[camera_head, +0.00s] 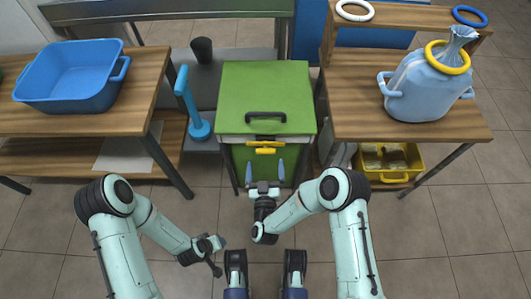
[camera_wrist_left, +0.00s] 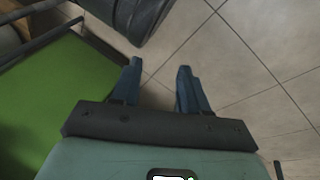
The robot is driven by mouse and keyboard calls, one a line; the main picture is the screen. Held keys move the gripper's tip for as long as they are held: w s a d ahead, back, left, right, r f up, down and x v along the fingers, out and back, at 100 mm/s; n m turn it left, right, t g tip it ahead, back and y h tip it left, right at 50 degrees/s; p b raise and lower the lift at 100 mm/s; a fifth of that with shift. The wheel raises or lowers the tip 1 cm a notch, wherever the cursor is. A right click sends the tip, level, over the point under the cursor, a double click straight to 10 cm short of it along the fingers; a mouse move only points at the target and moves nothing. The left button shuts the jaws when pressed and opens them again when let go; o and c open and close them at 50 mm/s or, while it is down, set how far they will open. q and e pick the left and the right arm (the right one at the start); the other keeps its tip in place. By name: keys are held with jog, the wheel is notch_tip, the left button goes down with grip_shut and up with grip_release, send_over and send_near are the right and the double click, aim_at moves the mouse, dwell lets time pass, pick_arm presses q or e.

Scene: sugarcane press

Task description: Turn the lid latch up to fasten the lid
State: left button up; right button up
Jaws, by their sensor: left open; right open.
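The green press (camera_head: 265,85) stands in the middle of the head view with its flat lid down. A black lid handle (camera_head: 265,116) sits at the lid's front edge. Just below it, on the front face, is the yellow lid latch (camera_head: 265,151), a short horizontal bar, with another yellow piece right above it. My right gripper (camera_head: 265,172) is open and empty in front of the press, its two blue fingers spread just below the latch. My left gripper (camera_head: 220,256) is open and empty, low over the floor; its fingers show in the left wrist view (camera_wrist_left: 158,78).
A left table holds a blue tub (camera_head: 72,76). A blue plunger-like tool (camera_head: 189,105) and a dark cup (camera_head: 202,50) are left of the press. A right table holds a light-blue sack-like container (camera_head: 422,88); a yellow crate (camera_head: 388,174) is below. The front floor is clear.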

aim_at(266, 151)
jog(key=w+b, duration=0.1)
jog(key=w, duration=0.5)
jog(key=shift+w, duration=0.2)
pick_arm(q)
jog(key=shift+g, duration=0.6)
jog(key=s+f, duration=0.3)
jog(key=shift+s+a, duration=0.2)
jog(key=shift+s, duration=0.1)
pick_arm(e)
jog(key=shift+c, duration=0.3)
jog(key=c, duration=0.6)
